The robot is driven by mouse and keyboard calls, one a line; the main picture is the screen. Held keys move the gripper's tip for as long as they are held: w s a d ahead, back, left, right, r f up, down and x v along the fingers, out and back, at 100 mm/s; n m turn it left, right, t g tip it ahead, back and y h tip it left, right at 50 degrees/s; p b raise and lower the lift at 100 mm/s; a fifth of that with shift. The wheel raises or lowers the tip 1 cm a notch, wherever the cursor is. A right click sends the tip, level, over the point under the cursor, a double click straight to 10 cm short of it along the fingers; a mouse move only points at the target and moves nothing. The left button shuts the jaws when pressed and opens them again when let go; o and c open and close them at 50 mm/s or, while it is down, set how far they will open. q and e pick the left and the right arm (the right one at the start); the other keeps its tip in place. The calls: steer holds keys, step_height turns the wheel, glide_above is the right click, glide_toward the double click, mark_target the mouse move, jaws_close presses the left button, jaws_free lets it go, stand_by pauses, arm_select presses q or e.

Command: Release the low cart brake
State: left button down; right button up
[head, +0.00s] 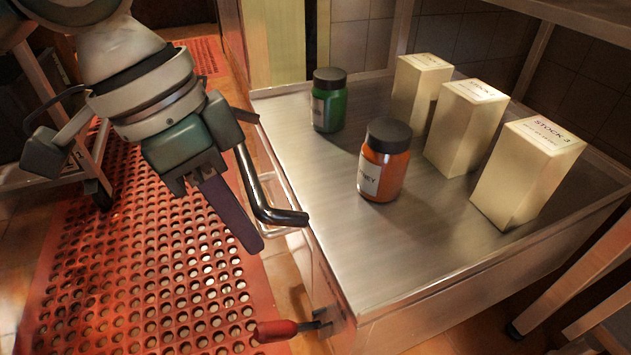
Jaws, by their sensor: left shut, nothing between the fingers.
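The low cart is a steel cart whose flat top (335,235) fills the right half of the head view. A red-handled lever (276,331) sticks out to the left from a metal bracket (322,320) low on the cart's near left side. My left gripper (250,240) comes down from the upper left, beside the cart's left edge. It is shut and empty, above and apart from the red lever. A dark bent bar (262,206) lies just right of its fingers; I cannot tell whether they touch. My right gripper is not in view.
On the cart top stand a green jar (328,108), an orange jar (383,170) and three cartons, the nearest marked Stock 3 (525,180). A red perforated mat (140,270) covers the floor at left. A wheeled rack (95,165) stands far left. Metal legs (575,280) stand at right.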

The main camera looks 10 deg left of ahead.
arm_select(q)
steer(key=shift+s+d, duration=0.1)
steer(key=shift+d, duration=0.15)
steer(key=shift+f, duration=0.1)
steer(key=b, duration=1)
glide_above(287, 323)
steer(key=w, duration=0.2)
step_height(287, 323, down, 10)
steer(key=f, duration=0.1)
steer(key=shift+s+a+f+b, duration=0.4)
steer(key=shift+s+f+b, duration=0.35)
steer(key=shift+b, duration=0.25)
steer(key=shift+s+a+f+b, duration=0.2)
steer(key=shift+s+a+b, duration=0.05)
steer(key=shift+s+b, duration=0.1)
steer(key=shift+r, duration=0.1)
